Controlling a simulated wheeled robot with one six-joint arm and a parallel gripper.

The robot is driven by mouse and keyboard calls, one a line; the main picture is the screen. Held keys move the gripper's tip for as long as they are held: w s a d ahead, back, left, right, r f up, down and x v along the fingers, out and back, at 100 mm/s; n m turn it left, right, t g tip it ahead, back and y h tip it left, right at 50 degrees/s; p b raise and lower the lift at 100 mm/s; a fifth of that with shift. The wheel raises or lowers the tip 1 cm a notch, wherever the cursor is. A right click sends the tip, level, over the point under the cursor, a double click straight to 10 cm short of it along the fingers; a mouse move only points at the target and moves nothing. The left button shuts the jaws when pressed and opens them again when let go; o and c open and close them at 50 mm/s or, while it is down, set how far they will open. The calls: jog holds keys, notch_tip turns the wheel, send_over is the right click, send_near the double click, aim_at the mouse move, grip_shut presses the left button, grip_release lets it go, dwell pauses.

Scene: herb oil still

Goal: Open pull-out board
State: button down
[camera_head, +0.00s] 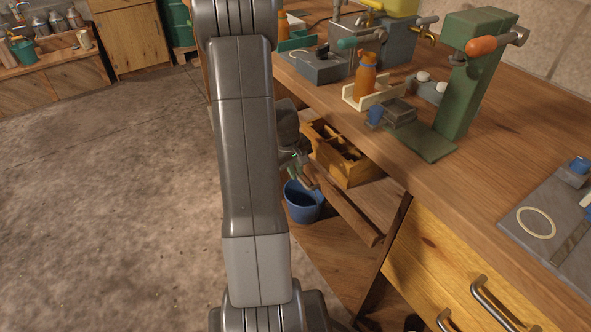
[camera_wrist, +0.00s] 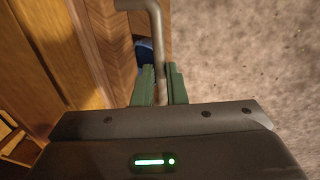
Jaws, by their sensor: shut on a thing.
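The pull-out board shows as a brown wooden strip (camera_head: 345,212) below the bench edge, just right of my forearm. How far out it stands is hard to tell. In the wrist view, a bent grey metal handle (camera_wrist: 156,38) runs down between my green fingers, beside a brown wooden face (camera_wrist: 122,45). My gripper (camera_wrist: 158,86) is shut on this handle. In the head view, my gripper (camera_head: 297,170) is at the board's far end, small and partly hidden by my arm. The handle itself cannot be made out there.
An open wooden box (camera_head: 352,172) with compartments sits beneath the bench top behind the strip. A blue bucket (camera_head: 303,208) stands below. Drawers (camera_head: 432,265) with metal handles are at lower right. Bottles and a green press (camera_head: 470,85) stand on the bench. The floor (camera_head: 110,200) at left is clear.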

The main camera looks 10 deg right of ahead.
jog(key=s+a+b, duration=0.1)
jog(key=s+a, duration=0.3)
jog(key=a, duration=0.7)
jog(key=s+a+b, duration=0.2)
jog(key=s+a, duration=0.2)
jog(key=a, duration=0.7)
jog(key=shift+a, duration=0.15)
jog(key=c, duration=1.5)
grip_release()
jog(key=shift+r, duration=0.1)
